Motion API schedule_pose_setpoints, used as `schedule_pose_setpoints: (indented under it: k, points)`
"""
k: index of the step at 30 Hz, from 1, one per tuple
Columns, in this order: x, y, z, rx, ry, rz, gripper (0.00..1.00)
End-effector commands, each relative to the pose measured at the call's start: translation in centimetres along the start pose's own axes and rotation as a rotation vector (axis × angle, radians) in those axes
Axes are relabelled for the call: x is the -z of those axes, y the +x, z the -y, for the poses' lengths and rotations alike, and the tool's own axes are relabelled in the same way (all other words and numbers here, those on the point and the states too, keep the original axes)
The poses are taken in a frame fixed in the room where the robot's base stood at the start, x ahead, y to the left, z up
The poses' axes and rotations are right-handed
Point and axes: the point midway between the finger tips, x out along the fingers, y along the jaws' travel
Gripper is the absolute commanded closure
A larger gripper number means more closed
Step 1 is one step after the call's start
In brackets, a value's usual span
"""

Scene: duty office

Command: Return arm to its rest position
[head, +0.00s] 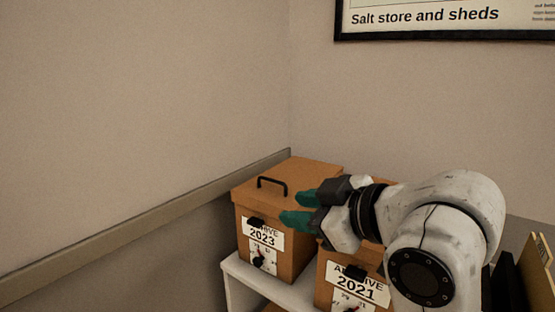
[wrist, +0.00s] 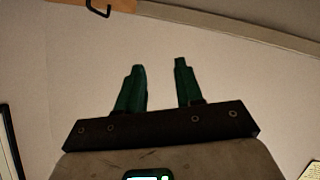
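My gripper (head: 292,209) has green fingers and reaches leftward in the head view, in front of the archive boxes. In the wrist view my gripper (wrist: 160,85) has its two fingers apart with only bare wall seen between them. It is open and empty. The brown 2023 archive box (head: 249,205) stands behind the fingertips, with a black handle on its lid. The brown 2021 archive box (head: 329,283) is below my wrist, and my arm hides much of it.
The boxes stand on a white shelf unit (head: 243,279) in the corner. A wall rail (head: 150,218) runs along the left wall. A framed sign (head: 430,18) hangs above. Black and yellow folders (head: 537,265) stand at the right edge. The space left of the boxes is clear.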

Motion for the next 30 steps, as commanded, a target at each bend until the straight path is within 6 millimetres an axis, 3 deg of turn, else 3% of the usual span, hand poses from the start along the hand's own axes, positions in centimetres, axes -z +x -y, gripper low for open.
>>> schedule_pose_setpoints:
  k: [8, 11, 17, 23, 27, 30]
  points:
    - [-6.3, 0.1, 0.8, -0.016, 0.167, 0.100, 0.64]
    - [-9.7, 0.0, 1.6, -0.026, 0.252, 0.159, 0.64]
    - [-19.6, -2.0, 5.2, -0.064, 0.484, 0.353, 0.64]
    - [-29.5, -6.8, 11.0, -0.120, 0.703, 0.595, 0.64]
    - [-35.3, -11.8, 15.8, -0.167, 0.833, 0.783, 0.64]
    - [-38.5, -15.8, 19.1, -0.204, 0.905, 0.914, 0.64]
